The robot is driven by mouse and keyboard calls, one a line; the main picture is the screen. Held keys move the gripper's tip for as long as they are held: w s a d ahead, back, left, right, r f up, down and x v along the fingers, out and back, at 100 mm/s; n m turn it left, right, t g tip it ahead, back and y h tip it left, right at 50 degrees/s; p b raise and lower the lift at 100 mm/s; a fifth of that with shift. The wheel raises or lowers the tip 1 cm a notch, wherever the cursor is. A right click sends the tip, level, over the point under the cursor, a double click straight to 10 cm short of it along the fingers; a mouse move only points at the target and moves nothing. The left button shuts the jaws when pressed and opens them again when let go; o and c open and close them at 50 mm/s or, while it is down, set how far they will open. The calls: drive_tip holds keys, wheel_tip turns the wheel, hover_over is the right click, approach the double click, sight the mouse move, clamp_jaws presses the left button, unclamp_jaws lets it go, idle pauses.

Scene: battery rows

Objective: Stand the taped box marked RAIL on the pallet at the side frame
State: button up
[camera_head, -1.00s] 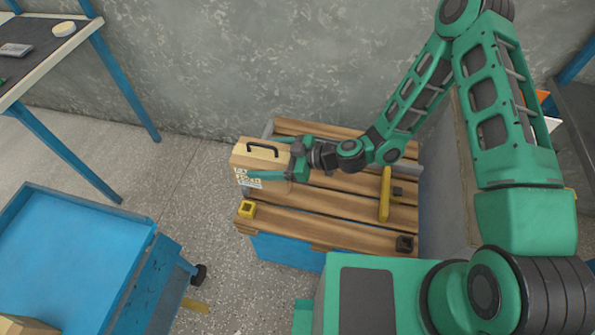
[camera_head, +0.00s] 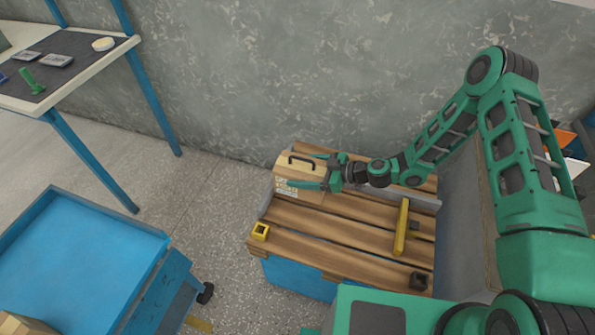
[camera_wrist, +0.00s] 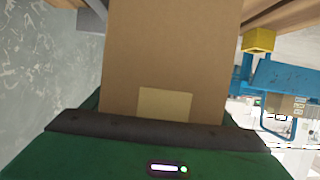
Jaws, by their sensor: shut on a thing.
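I cannot read the word RAIL. In the wrist view the box's brown face (camera_wrist: 170,50) fills the middle, with a pale tape patch. A grey metal rail (camera_head: 425,200) runs along the pallet's back edge, partly hidden by the box and my arm.
A yellow bar (camera_head: 401,228) lies across the slats at right. A yellow socket (camera_head: 261,231) and a dark socket (camera_head: 419,281) mark the front corners. A blue cart (camera_head: 80,260) stands at left, a workbench (camera_head: 60,75) behind it. The middle slats are clear.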

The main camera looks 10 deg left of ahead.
drive_tip(key=shift+f, duration=1.8)
drive_tip(key=o, duration=2.1)
drive_tip(key=shift+f, duration=0.15)
drive_tip(key=v, duration=1.2)
drive_tip(key=shift+d, duration=0.1)
